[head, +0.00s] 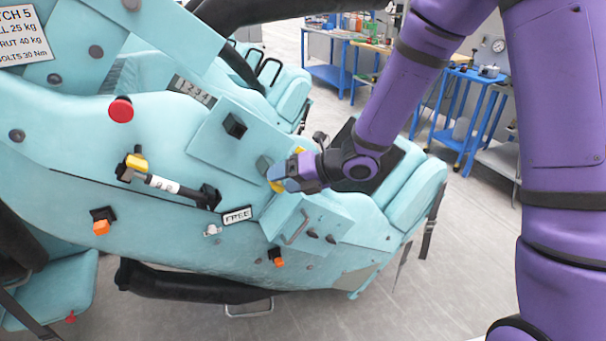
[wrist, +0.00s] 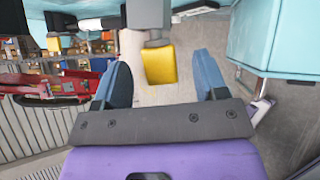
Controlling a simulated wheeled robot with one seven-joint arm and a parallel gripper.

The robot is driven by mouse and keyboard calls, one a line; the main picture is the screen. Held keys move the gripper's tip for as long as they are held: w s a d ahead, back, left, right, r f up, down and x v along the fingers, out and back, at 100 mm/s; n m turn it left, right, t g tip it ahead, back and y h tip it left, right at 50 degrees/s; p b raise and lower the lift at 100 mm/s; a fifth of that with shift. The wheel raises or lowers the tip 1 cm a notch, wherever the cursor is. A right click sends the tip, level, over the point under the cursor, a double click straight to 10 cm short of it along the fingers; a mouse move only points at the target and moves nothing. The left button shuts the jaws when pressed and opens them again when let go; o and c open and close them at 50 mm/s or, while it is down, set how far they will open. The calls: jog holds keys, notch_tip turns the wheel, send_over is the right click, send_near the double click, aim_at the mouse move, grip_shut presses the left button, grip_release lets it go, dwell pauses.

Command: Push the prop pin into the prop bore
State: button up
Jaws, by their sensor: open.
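My gripper (head: 284,177) is at the teal car's side, right of centre in the head view. In the wrist view its two blue fingers (wrist: 162,62) stand apart. A yellow block-shaped handle (wrist: 159,66), perhaps the prop pin's, lies between them with gaps on both sides. It joins a grey piece (wrist: 156,34). In the head view the yellow handle (head: 275,186) is partly hidden by the gripper. A grey square block (head: 263,164) sits just left of the gripper. I cannot make out the prop bore for certain.
The teal side carries a black-and-white strut (head: 163,183) with a yellow end, a red knob (head: 121,109), a black block (head: 234,125) and a FREE label (head: 237,216). A teal box (head: 305,224) with a handle juts out below the gripper. Blue workbenches (head: 462,105) stand behind.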

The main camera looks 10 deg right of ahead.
jog(key=shift+x, duration=1.5)
jog(key=c, duration=1.1)
jog(key=s+d, duration=0.2)
jog(key=s, duration=0.4)
jog(key=shift+s, duration=0.4)
jog(key=shift+s, duration=0.1)
